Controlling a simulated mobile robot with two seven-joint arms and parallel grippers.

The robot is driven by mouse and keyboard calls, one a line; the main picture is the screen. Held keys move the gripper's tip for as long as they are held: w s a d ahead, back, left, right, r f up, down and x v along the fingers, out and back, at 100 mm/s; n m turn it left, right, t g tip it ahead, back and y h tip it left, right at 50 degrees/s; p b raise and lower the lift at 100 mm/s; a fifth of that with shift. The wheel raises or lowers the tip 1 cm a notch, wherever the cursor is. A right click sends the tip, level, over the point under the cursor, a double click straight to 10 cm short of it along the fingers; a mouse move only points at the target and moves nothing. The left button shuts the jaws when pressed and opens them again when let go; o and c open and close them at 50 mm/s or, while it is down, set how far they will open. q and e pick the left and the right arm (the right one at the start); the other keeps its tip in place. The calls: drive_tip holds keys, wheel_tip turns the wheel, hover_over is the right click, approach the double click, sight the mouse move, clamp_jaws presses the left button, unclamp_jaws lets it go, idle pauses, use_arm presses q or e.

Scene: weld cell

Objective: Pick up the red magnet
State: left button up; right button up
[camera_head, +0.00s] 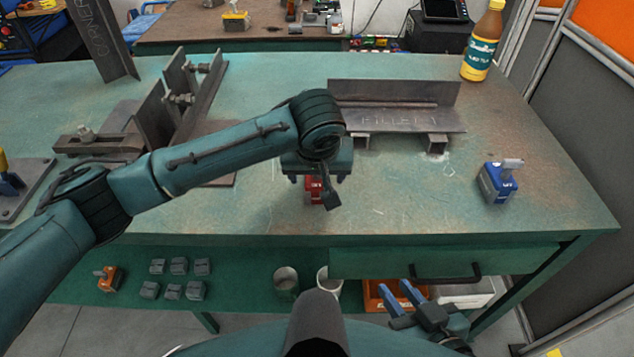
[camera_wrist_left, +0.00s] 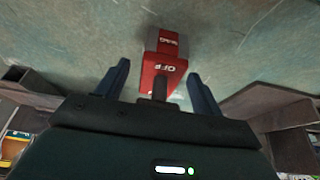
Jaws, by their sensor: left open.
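The red magnet (camera_head: 314,190) stands on the green table, partly hidden under my left wrist in the head view. In the left wrist view the red magnet (camera_wrist_left: 165,62) shows its red body, grey side and the word OFF, with a dark knob toward me. My left gripper (camera_wrist_left: 158,80) is open, with one blue finger on each side of the magnet's near end. I see gaps between the fingers and the magnet. In the head view my left gripper (camera_head: 320,180) points down over it. My right gripper (camera_head: 402,295) is open and empty at the front, below the table edge.
A blue magnet (camera_head: 497,183) stands at the right. A steel fillet piece (camera_head: 395,118) on small blocks lies behind the left gripper. Steel plates with clamps (camera_head: 175,100) stand at the left. A yellow bottle (camera_head: 482,42) is at the back right. The front right tabletop is clear.

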use_arm(q)
clamp_jaws()
idle(0.8)
drive_tip(key=shift+w+r, duration=0.1)
drive_tip(key=shift+r, duration=0.05)
